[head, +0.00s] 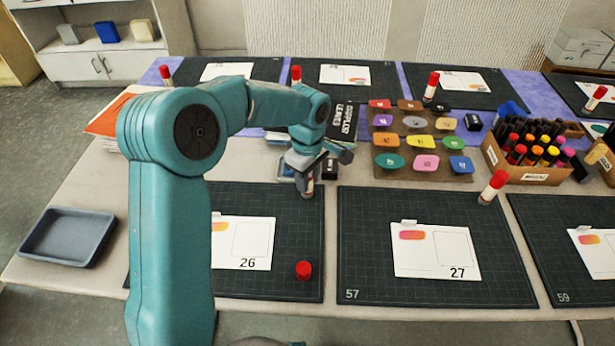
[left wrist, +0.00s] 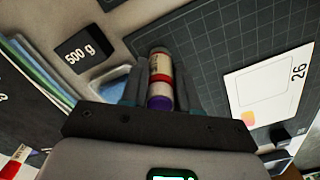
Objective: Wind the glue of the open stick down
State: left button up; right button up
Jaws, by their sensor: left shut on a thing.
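My left gripper (head: 305,174) is shut on the open glue stick (head: 308,189), at the back of the mat with card 26 (head: 245,262). In the left wrist view the stick (left wrist: 159,65) lies between the two fingers, with a white body, a red band and a purple end (left wrist: 160,103) towards the palm. I cannot tell how far the glue stands out. A loose red cap (head: 304,270) sits on the mat, right of card 26. My right gripper is not in view.
A grey tray (head: 68,236) is at the left. Behind the gripper are a dark book (head: 344,120) and a black 500 g block (left wrist: 83,52). Coloured pads (head: 421,141) and a box of sticks (head: 530,173) stand to the right. Another capped stick (head: 492,187) stands by card 27 (head: 436,250).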

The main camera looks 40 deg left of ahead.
pick_arm(q)
jog(key=shift+f, duration=0.1)
jog(key=shift+f+n+b, duration=0.1)
jog(key=shift+n+b, duration=0.25)
jog(key=shift+n, duration=0.85)
jog(key=shift+n+b, duration=0.4)
jog(key=shift+n, duration=0.4)
jog(key=shift+n+b, duration=0.35)
jog(key=shift+n, duration=1.35)
jog(key=o, duration=1.6)
jog(key=shift+r, duration=0.2)
